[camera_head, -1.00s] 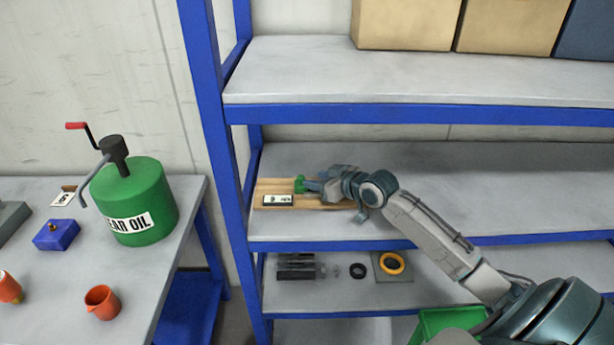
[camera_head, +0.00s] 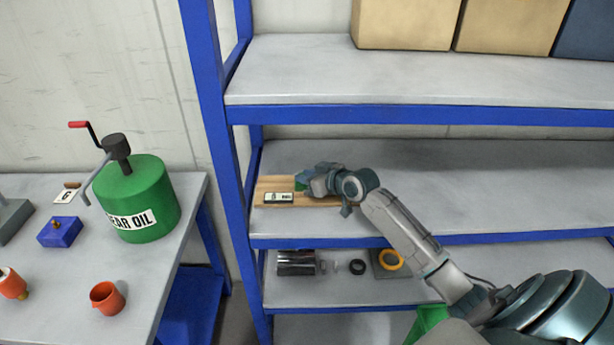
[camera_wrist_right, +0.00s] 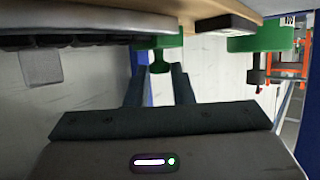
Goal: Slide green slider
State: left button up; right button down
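The green slider (camera_head: 300,184) is on a wooden board (camera_head: 262,187) on the middle shelf, beside a small black display box (camera_head: 279,198). My right gripper (camera_head: 307,186) is at the slider from the right and partly hides it. In the right wrist view, the slider's green knob (camera_wrist_right: 160,58) shows between and just beyond the two fingers of the right gripper (camera_wrist_right: 160,76). The fingers are apart, with small gaps beside the knob. The board (camera_wrist_right: 215,13) and display box (camera_wrist_right: 229,23) are along the top there. My left gripper is not in view.
The blue-framed shelf has an upright (camera_head: 212,90) left of the board and an upper shelf (camera_head: 300,80) above it. The middle shelf is clear to the right. A green gear oil drum (camera_head: 137,197) stands on the left table. Dark rolls (camera_head: 296,263) lie on the shelf below.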

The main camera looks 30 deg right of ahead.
aim_at(272, 191)
jog(key=shift+w+a, duration=0.65)
jog(key=shift+a, duration=0.35)
jog(key=shift+w+a, duration=0.6)
jog(key=shift+a, duration=0.4)
jog(key=shift+d, duration=0.1)
jog(key=c, duration=1.6)
grip_release()
jog(key=o, duration=0.3)
jog(key=shift+w+a, duration=0.1)
jog(key=shift+a, duration=0.15)
